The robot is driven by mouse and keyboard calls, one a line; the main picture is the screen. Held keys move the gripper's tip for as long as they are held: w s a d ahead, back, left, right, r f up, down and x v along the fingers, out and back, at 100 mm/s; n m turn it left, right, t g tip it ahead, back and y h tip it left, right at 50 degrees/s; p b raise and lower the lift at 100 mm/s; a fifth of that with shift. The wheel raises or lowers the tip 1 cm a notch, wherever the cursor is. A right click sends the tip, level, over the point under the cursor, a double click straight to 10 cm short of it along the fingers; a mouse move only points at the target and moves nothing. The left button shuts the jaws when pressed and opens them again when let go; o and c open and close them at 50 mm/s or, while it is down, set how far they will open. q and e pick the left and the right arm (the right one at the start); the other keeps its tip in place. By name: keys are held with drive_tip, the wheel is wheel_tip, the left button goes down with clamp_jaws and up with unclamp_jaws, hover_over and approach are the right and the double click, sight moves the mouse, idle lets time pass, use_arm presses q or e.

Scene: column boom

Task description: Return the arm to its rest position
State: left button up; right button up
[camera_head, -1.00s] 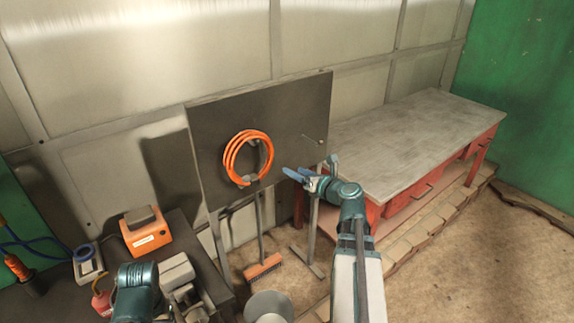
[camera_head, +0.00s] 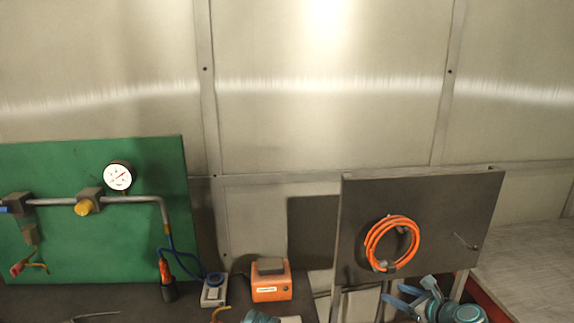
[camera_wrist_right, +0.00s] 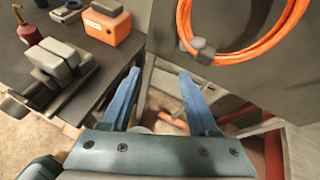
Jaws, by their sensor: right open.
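My right gripper (camera_head: 404,297) shows low in the head view, in front of the lower edge of a dark upright panel (camera_head: 420,190). Its two blue fingers are spread in the right wrist view (camera_wrist_right: 159,76), with nothing between them. An orange hose coil (camera_head: 391,243) hangs on a holder on the panel, above the fingers in the head view; it also shows at the top of the wrist view (camera_wrist_right: 240,50). A teal part of my left arm shows at the bottom edge of the head view; its gripper is not visible.
A dark bench (camera_head: 110,298) carries an orange box (camera_head: 271,284) and a small meter (camera_head: 213,290). A green board (camera_head: 90,240) with a pipe and gauge (camera_head: 119,176) stands behind. A grey-topped table (camera_head: 530,265) is right of the panel.

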drive_tip(key=s+a+f+n+g+b, duration=0.1)
drive_tip(key=s+a+f+n+g, duration=0.3)
drive_tip(key=a+n, duration=0.45)
drive_tip(key=s+a+f+n+g, duration=0.2)
drive_tip(key=a+f+n+g, duration=0.3)
drive_tip(key=a+n, duration=0.4)
use_arm(q)
wheel_tip(320, 180, down, 3)
drive_tip(key=shift+r+b, duration=0.2)
drive_tip(key=shift+b, duration=0.45)
use_arm(e)
drive_tip(key=s+a+f+n+g+h, duration=0.1)
drive_tip(key=s+a+f+n+h, duration=0.2)
drive_tip(key=n, duration=0.5)
drive_tip(key=s+a+f+n+g+h, duration=0.2)
drive_tip(key=s+a+f+n+h, duration=0.1)
drive_tip(key=s+a+n, duration=0.2)
drive_tip(key=s+n, duration=0.2)
drive_tip(key=n, duration=0.1)
drive_tip(key=shift+s+a, duration=0.35)
use_arm(q)
drive_tip(key=shift+c, duration=0.2)
